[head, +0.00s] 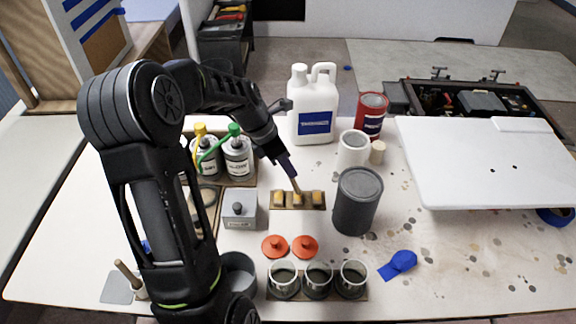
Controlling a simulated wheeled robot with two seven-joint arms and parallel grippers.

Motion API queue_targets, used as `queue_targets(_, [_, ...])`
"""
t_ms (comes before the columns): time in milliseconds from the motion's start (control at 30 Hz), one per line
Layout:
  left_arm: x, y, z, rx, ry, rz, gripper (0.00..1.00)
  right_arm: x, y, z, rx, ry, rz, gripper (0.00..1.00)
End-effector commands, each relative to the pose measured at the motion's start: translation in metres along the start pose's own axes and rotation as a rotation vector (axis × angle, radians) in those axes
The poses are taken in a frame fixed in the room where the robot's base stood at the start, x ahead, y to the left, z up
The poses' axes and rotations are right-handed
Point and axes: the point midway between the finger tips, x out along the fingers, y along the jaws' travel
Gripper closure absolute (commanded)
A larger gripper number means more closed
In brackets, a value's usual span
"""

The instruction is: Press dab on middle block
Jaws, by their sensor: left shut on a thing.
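A narrow brown board (308,206) lies on the table with three yellowish blocks in a row. The middle block (298,199) sits between the left block (278,199) and the right block (318,198). My left gripper (287,166) reaches down from above and is shut on a thin tan stick-like dab tool (295,185). The tool is slightly tilted and its lower end is at the middle block's top; I cannot tell whether it touches. My right gripper does not show.
A dark grey can (357,201) stands right of the board, and a grey box (239,209) stands left. A white jug (313,105) is behind. Red lids (304,247) and open cups (318,279) are in front. A white panel (490,165) covers the right side.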

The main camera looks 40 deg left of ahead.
Motion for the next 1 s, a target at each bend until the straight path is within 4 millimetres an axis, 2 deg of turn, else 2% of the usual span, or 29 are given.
queue_targets(1000, [0.0099,0.0010,-0.0040,0.000,0.000,-0.001,1.00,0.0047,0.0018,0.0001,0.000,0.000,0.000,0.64])
